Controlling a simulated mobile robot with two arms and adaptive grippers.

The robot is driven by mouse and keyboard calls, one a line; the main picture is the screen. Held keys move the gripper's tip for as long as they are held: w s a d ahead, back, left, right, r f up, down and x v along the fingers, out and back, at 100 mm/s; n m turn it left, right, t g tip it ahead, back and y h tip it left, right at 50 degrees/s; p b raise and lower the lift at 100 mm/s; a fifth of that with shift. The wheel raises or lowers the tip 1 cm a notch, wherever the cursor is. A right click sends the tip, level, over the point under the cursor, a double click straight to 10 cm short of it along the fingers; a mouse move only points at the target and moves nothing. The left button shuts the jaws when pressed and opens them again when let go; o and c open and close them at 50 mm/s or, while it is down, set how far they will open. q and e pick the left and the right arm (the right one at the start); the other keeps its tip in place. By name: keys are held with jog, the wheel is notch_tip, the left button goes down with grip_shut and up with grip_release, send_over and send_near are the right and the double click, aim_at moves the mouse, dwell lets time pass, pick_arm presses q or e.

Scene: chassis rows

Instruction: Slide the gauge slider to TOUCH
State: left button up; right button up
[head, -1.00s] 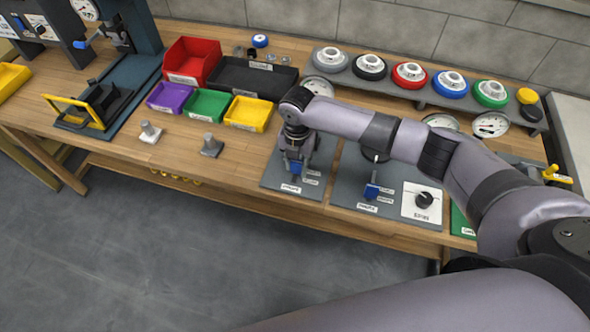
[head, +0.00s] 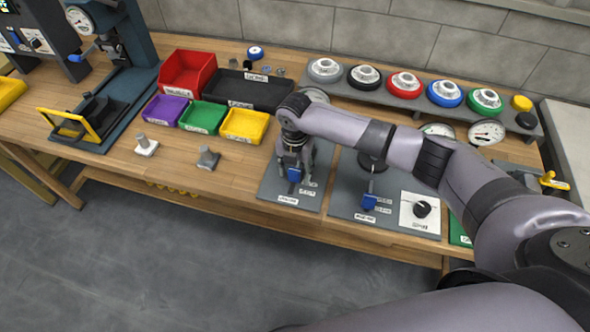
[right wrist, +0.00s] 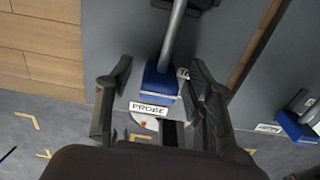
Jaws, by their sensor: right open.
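My right gripper (head: 295,173) is open above the left grey panel (head: 268,190) on the bench. In the right wrist view its fingers (right wrist: 160,68) stand on either side of a blue slider block (right wrist: 157,84) on a grey rod. A white label reading PROBE (right wrist: 149,109) lies in front of the block. I cannot tell whether the fingers touch the block. The position labels beside it (head: 309,189) are too small to read. A second blue slider (head: 369,201) sits on the panel to the right (head: 345,203); its labels are not readable. My left gripper is not in view.
A white plate with a black knob (head: 422,209) lies right of the second slider. Bins, including a yellow one (head: 244,125), stand to the left. Colored round parts (head: 404,84) line a rack behind. My right arm crosses over the panels.

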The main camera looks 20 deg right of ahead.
notch_tip(320, 180, up, 12)
dwell(0.4)
dwell(0.3)
